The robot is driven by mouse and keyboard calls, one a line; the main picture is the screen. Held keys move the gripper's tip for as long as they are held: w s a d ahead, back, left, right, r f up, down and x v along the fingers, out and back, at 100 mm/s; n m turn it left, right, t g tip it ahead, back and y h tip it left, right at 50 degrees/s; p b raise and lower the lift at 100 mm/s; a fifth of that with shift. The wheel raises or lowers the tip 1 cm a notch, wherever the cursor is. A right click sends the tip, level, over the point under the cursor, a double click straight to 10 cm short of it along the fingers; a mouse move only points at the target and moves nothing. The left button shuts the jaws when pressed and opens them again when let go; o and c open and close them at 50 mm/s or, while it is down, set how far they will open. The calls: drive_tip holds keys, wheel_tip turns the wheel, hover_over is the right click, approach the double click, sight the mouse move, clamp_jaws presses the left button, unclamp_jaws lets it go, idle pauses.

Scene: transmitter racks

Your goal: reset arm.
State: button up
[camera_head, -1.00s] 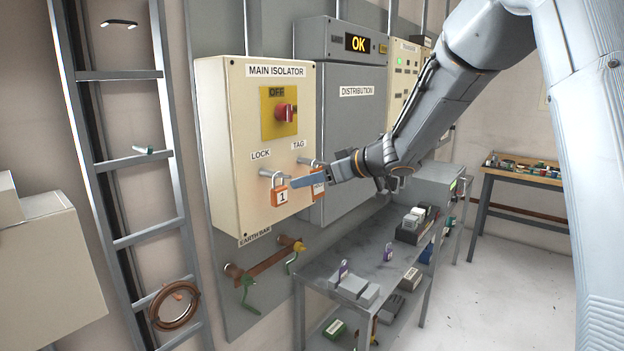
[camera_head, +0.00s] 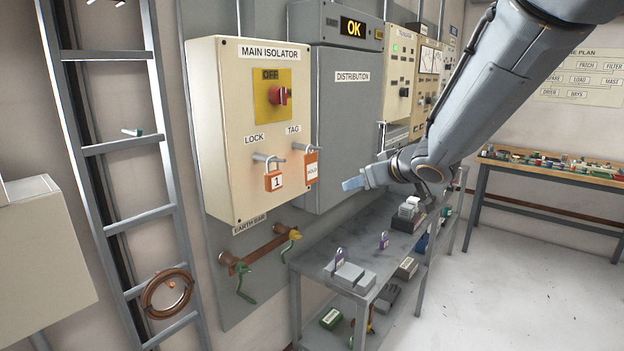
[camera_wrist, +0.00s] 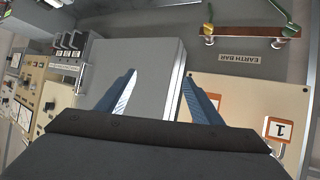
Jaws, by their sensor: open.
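My gripper (camera_head: 354,184) is open and empty, to the right of the main isolator box (camera_head: 216,150) and in front of the grey distribution cabinet (camera_head: 350,120). In the wrist view its two blue fingers (camera_wrist: 155,95) stand apart with nothing between them. The isolator's red switch (camera_head: 280,96) sits under the word OFF. An orange padlock (camera_head: 274,181) marked 1 hangs at LOCK. An orange and white tag (camera_head: 311,168) hangs at TAG, apart from my gripper.
A grey bench (camera_head: 318,262) with grey blocks and purple padlocks stands below my arm. The earth bar (camera_head: 262,250) with green and yellow clamps is under the isolator. A ladder (camera_head: 122,145) stands at left. A table (camera_head: 560,177) with small parts is at back right; the floor between is clear.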

drive_tip(key=s+d+f+m+g+h, duration=0.2)
drive_tip(key=s+d+f+m+h, duration=0.15)
drive_tip(key=s+d+f, duration=0.35)
drive_tip(key=s+f+m+g, duration=0.1)
drive_tip(key=s+f+g, duration=0.3)
drive_tip(key=s, duration=0.7)
drive_tip(key=s+a+f+m+g+b, duration=0.1)
drive_tip(key=s+f+g, duration=0.2)
drive_tip(key=s+f, duration=0.6)
drive_tip(key=shift+s+g+h, duration=0.4)
drive_tip(key=shift+s+h, duration=0.05)
drive_tip(key=shift+s, duration=0.8)
drive_tip(key=shift+f, duration=0.1)
idle(1.8)
